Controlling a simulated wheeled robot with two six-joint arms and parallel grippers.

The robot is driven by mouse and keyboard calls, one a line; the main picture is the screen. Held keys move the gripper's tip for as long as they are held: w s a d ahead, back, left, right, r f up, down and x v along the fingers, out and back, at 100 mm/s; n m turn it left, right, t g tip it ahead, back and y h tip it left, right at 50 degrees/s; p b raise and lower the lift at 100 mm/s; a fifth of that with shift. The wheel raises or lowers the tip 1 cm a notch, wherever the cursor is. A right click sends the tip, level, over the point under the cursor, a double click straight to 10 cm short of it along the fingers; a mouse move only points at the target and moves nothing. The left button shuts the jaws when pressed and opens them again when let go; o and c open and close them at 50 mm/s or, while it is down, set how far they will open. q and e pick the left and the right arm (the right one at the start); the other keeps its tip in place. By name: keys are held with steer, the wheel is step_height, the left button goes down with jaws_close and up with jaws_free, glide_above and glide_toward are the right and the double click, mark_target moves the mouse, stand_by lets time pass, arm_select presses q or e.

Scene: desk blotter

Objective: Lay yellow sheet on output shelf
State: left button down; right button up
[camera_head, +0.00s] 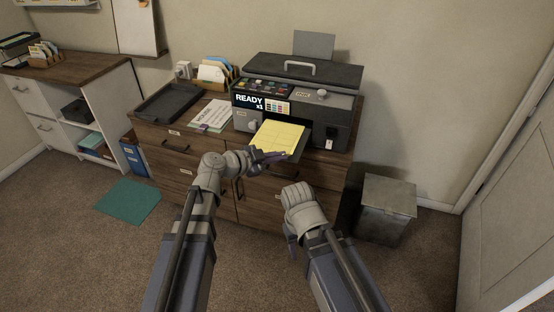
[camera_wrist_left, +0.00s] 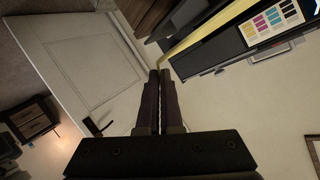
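The yellow sheet (camera_head: 277,136) lies flat at the front of the printer, over the dark shelf (camera_head: 303,142) that juts out below the control panel. My left gripper (camera_head: 270,157) is at the sheet's front edge, near its left corner. In the left wrist view the fingers (camera_wrist_left: 158,76) look closed together, with the sheet (camera_wrist_left: 205,32) seen almost edge-on just beyond the tips.
The printer (camera_head: 335,105) stands on a wooden drawer cabinet (camera_head: 180,153), its panel reading READY x1. A black tray (camera_head: 168,103) and a printed card (camera_head: 210,115) lie to its left. A grey bin (camera_head: 386,210) stands on the floor at right.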

mark_target(285, 148)
arm_select(q)
steer(key=shift+w+d+f, duration=0.15)
steer(key=shift+w+f, duration=0.15)
steer(key=shift+f, duration=0.15)
steer(key=shift+w+r, duration=0.15)
steer(key=shift+w, duration=0.2)
steer(key=shift+w+d, duration=0.3)
steer(key=shift+w, duration=0.5)
steer(key=shift+w+d, duration=0.25)
steer(key=shift+w, duration=0.55)
steer(key=shift+w+d, duration=0.3)
steer(key=shift+w, duration=0.5)
steer(key=shift+w+d+f+b, duration=0.1)
steer(key=shift+w+f+b, duration=0.05)
steer(key=shift+f+b, duration=1.05)
steer(key=shift+b, duration=0.1)
steer(key=c, duration=1)
jaws_free()
